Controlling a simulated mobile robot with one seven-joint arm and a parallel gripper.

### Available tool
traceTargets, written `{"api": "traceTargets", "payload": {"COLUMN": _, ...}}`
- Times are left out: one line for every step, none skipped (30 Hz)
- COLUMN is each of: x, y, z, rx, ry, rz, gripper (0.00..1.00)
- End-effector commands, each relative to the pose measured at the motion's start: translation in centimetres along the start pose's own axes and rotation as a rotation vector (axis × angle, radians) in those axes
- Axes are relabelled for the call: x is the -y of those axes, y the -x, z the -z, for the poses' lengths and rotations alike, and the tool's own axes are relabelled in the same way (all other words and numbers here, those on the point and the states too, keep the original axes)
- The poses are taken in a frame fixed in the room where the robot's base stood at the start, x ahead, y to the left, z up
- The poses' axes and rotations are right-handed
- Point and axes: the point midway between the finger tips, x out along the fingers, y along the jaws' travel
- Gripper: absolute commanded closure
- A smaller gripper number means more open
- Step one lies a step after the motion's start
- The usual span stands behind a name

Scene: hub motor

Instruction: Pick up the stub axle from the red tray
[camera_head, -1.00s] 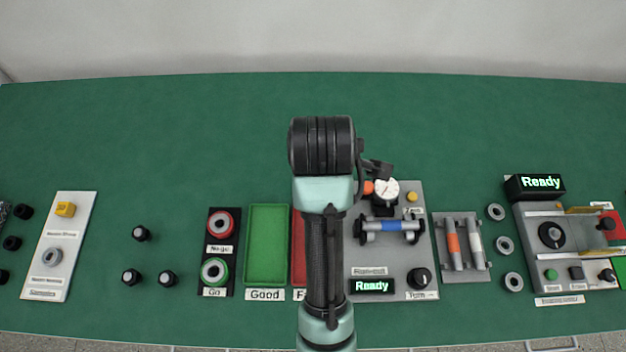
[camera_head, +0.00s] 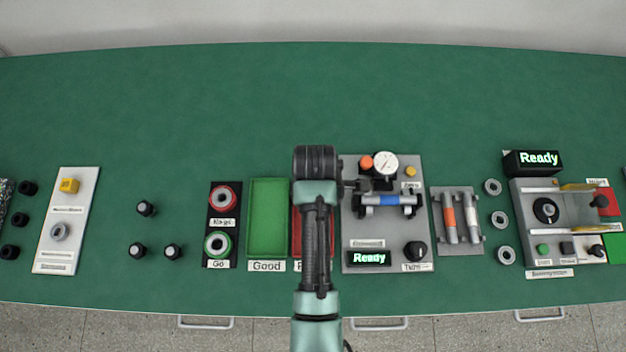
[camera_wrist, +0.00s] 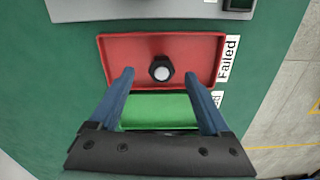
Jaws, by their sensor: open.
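The red tray (camera_wrist: 195,48), labelled Failed, fills the middle of the wrist view. One stub axle (camera_wrist: 161,69) stands in it, seen from above as a dark round body with a pale end. In the head view a strip of the red tray (camera_head: 298,225) shows beside my arm, which hides the axle and the gripper. My gripper (camera_wrist: 159,74) is open, with two blue fingers pointing toward the tray. In the wrist view the axle appears between the fingertips, slightly beyond them. The fingers do not touch it, and their height above the tray is hard to tell.
The green Good tray (camera_head: 267,215) lies directly beside the red tray. On the other side stands a grey gauge station (camera_head: 350,225) with a dial and a Ready display. Black Re-go and Go rings' holder (camera_head: 218,208) is farther left. The back of the bench is clear.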

Motion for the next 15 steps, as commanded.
{"api": "traceTargets", "payload": {"x": 0.3, "y": -0.7, "z": 0.2, "rx": 0.000, "ry": 0.000, "rz": 0.006, "gripper": 0.19}}
{"api": "traceTargets", "payload": {"x": 0.3, "y": -1.2, "z": 0.3, "rx": 0.000, "ry": -0.001, "rz": 0.005, "gripper": 0.19}}
{"api": "traceTargets", "payload": {"x": 0.4, "y": -1.8, "z": 0.5, "rx": 0.001, "ry": -0.001, "rz": 0.004, "gripper": 0.19}}
{"api": "traceTargets", "payload": {"x": 0.4, "y": -2.3, "z": 0.4, "rx": 0.001, "ry": -0.002, "rz": 0.004, "gripper": 0.19}}
{"api": "traceTargets", "payload": {"x": 0.3, "y": -2.7, "z": 0.4, "rx": 0.001, "ry": -0.003, "rz": 0.002, "gripper": 0.19}}
{"api": "traceTargets", "payload": {"x": 0.3, "y": -3.1, "z": 0.4, "rx": 0.001, "ry": -0.003, "rz": 0.003, "gripper": 0.19}}
{"api": "traceTargets", "payload": {"x": 0.3, "y": -3.3, "z": 0.4, "rx": 0.001, "ry": -0.003, "rz": 0.002, "gripper": 0.19}}
{"api": "traceTargets", "payload": {"x": 0.3, "y": -3.5, "z": 0.4, "rx": 0.000, "ry": -0.003, "rz": 0.001, "gripper": 0.19}}
{"api": "traceTargets", "payload": {"x": 0.3, "y": -3.7, "z": 0.4, "rx": 0.000, "ry": -0.003, "rz": 0.001, "gripper": 0.19}}
{"api": "traceTargets", "payload": {"x": 0.3, "y": -3.8, "z": 0.4, "rx": 0.000, "ry": -0.003, "rz": 0.001, "gripper": 0.19}}
{"api": "traceTargets", "payload": {"x": 0.3, "y": -3.9, "z": 0.5, "rx": 0.000, "ry": -0.002, "rz": 0.000, "gripper": 0.19}}
{"api": "traceTargets", "payload": {"x": 0.3, "y": -3.9, "z": 0.5, "rx": 0.000, "ry": -0.002, "rz": 0.000, "gripper": 0.19}}
{"api": "traceTargets", "payload": {"x": 0.3, "y": -3.9, "z": 0.5, "rx": 0.000, "ry": -0.002, "rz": 0.000, "gripper": 0.19}}
{"api": "traceTargets", "payload": {"x": 0.3, "y": -3.9, "z": 0.5, "rx": 0.000, "ry": -0.002, "rz": 0.000, "gripper": 0.19}}
{"api": "traceTargets", "payload": {"x": 0.3, "y": -3.9, "z": 0.5, "rx": 0.000, "ry": -0.002, "rz": 0.000, "gripper": 0.19}}
